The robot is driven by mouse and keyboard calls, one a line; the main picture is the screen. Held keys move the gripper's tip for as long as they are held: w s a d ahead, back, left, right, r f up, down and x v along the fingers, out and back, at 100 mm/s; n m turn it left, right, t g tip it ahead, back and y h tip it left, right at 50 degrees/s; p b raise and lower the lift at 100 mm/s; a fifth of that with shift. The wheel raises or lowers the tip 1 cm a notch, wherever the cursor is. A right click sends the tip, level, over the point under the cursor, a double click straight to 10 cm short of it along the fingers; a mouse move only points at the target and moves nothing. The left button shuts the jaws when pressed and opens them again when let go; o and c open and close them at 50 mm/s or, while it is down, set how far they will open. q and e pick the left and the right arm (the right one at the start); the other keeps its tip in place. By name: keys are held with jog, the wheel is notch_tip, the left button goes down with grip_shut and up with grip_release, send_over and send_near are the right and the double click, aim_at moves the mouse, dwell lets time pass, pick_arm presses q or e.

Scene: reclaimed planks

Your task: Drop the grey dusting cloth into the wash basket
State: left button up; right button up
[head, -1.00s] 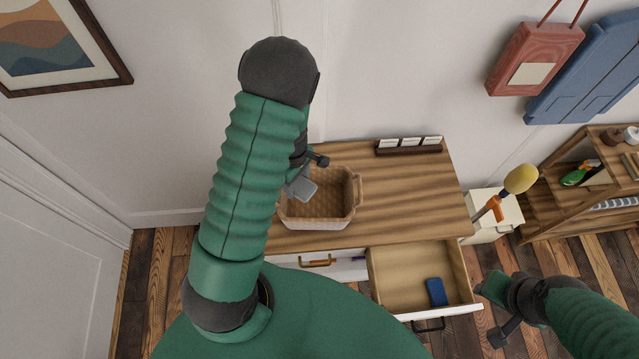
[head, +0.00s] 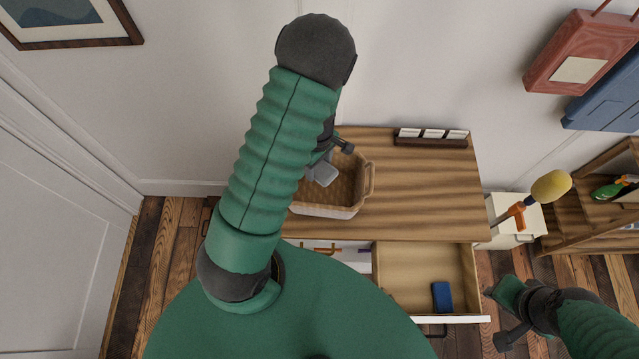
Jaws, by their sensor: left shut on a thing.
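The grey dusting cloth (head: 321,172) is a small folded-looking patch hanging from my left gripper (head: 332,152). The gripper is shut on it. The cloth shows over the opening of the woven tan wash basket (head: 335,211), near its left side. I cannot tell whether the cloth touches the basket inside. My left arm hides the basket's left part. The basket stands on the left part of the wooden dresser top. My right gripper (head: 501,314) is low at the right, apart from the basket; its jaws are not clear.
The dresser top (head: 430,195) is clear right of the basket, with a dark card holder (head: 431,138) at the back. An open drawer (head: 410,280) holds a blue item (head: 442,296). A yellow-headed tool (head: 551,186) is by a white cabinet (head: 510,222); shelves (head: 580,205) stand right.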

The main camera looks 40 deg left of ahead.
pick_arm(q)
jog(key=o, duration=1.3)
jog(key=shift+s+d+r, duration=0.4)
jog(key=shift+d, duration=0.25)
jog(key=shift+o, duration=0.5)
jog(key=shift+d, duration=0.2)
jog(key=shift+w+a+f, duration=0.1)
jog(key=shift+w+a, duration=0.1)
jog(key=shift+a, duration=0.15)
jog(key=shift+w+a+r, duration=0.1)
jog(key=shift+a+r, duration=0.1)
jog(key=shift+a, duration=0.05)
notch_tip(320, 180, up, 6)
jog(key=shift+f, duration=0.1)
jog(key=shift+r, duration=5.25)
jog(key=s+d+f+m+t+b, duration=0.1)
jog(key=s+d+f+m+b, duration=0.1)
jog(key=d+m, duration=0.5)
jog(key=s+d+f+m+t+b, duration=0.1)
jog(key=s+d+f+m+b, duration=0.2)
jog(key=m, duration=0.8)
jog(key=d+f+b, duration=0.2)
jog(key=d+f, duration=0.1)
jog(key=shift+d+f+t, duration=0.35)
jog(key=shift+d+t, duration=0.05)
pick_arm(e)
notch_tip(320, 180, down, 7)
jog(key=d, duration=0.1)
jog(key=shift+s, duration=0.35)
